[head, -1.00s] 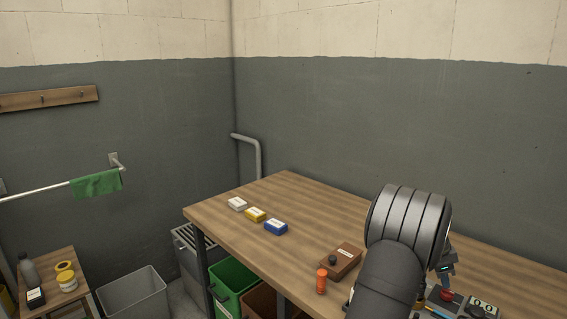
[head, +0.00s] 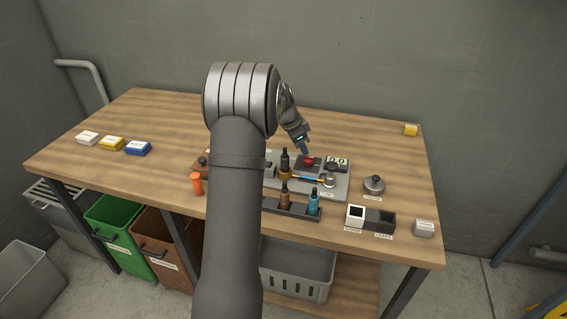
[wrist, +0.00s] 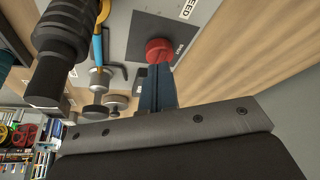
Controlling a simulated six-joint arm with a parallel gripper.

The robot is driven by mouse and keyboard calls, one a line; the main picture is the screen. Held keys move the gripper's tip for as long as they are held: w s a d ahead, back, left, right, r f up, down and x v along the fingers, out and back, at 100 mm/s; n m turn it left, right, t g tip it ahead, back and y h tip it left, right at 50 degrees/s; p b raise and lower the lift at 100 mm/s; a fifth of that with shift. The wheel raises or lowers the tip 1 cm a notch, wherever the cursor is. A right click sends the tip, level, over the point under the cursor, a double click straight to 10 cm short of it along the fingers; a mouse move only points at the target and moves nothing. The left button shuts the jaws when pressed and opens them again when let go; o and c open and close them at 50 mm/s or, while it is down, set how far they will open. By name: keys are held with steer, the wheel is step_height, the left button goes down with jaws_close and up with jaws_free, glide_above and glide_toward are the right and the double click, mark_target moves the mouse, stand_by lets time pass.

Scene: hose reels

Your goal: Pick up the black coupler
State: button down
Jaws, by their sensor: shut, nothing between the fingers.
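The black coupler, as I take it, is the dark stepped piece (head: 285,159) standing upright on the grey board, left of the red button (head: 309,160). In the wrist view the black coupler (wrist: 63,42) is large at upper left, with ribbed rings, its top cut by the frame edge. My gripper (head: 306,151) is shut and empty, pointing down at the red button. In the wrist view its closed fingers (wrist: 157,82) have their tips by the red button (wrist: 159,50), apart from the coupler. Whether they touch the button I cannot tell.
A front rack (head: 268,205) holds a brown piece (head: 285,195) and a blue piece (head: 313,201). A blue-and-orange tool (head: 310,177) lies on the board. Two small bins (head: 380,220) and a round metal lid (head: 374,185) are at right. The bench's back right is mostly clear.

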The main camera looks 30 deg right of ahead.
steer(key=c, duration=2.2)
jaws_free()
steer(key=c, duration=1.4)
jaws_free()
steer(key=shift+o, duration=0.2)
steer(key=shift+w+a+r, duration=0.1)
steer(key=shift+w+a, duration=0.05)
steer(key=shift+a, duration=0.05)
steer(key=w+a+r+t, duration=0.1)
steer(key=w+a+r, duration=0.1)
steer(key=a, duration=0.3)
steer(key=w+a+r, duration=0.1)
steer(key=a+r, duration=0.2)
steer(key=a, duration=0.2)
steer(key=n+t+h, duration=0.5)
steer(key=n+h, duration=0.2)
steer(key=h, duration=0.1)
glide_toward(285, 162)
steer(key=a+r, duration=0.4)
steer(key=r, duration=0.1)
steer(key=x, duration=1.7)
steer(key=shift+s+d, duration=0.1)
steer(key=shift+s, duration=0.2)
